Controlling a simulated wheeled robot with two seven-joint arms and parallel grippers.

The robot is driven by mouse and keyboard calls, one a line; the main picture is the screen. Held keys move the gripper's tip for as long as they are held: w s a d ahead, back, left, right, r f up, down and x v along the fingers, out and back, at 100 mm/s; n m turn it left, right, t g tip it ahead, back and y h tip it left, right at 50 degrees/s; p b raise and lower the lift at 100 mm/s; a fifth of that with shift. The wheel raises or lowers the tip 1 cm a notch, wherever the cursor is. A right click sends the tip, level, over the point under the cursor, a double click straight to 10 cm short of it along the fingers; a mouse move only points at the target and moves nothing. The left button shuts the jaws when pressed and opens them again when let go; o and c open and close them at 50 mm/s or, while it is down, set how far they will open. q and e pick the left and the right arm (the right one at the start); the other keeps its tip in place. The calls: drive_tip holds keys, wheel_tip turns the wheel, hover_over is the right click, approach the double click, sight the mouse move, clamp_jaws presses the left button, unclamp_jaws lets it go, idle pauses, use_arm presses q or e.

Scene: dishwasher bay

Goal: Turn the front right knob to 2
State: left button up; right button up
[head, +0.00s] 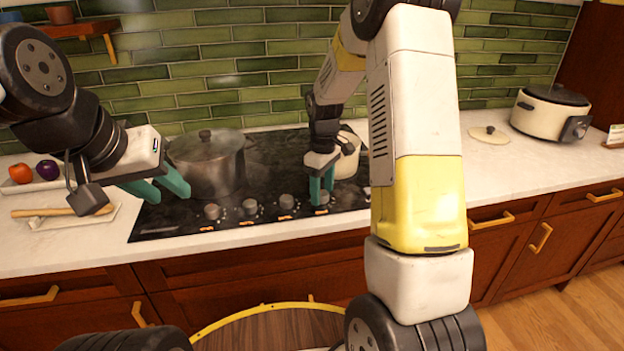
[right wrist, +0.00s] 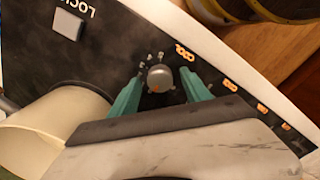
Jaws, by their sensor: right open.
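The front right knob (head: 320,198) is the rightmost of a row of knobs along the front of the black cooktop (head: 170,220). In the right wrist view the round grey knob (right wrist: 160,77) has a small orange mark, with dial marks and an orange label around it. My right gripper (head: 321,188) is open, its teal fingers on either side of this knob. In the right wrist view the fingers (right wrist: 160,98) show small gaps to the knob. The dial numbers are too small to read. My left gripper (head: 168,196) is open and empty above the cooktop's left front.
A lidded steel pot (head: 208,165) stands on the left of the cooktop. A cream pot (head: 348,158) stands behind my right gripper. A tray with a wooden utensil (head: 60,212) lies at left. A slow cooker (head: 550,112) stands at right, with free counter before it.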

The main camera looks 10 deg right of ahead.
drive_tip(key=shift+c, duration=0.5)
clamp_jaws()
drive_tip(key=m, duration=1.1)
drive_tip(key=shift+m, duration=0.4)
drive_tip(key=shift+o, duration=0.5)
unclamp_jaws()
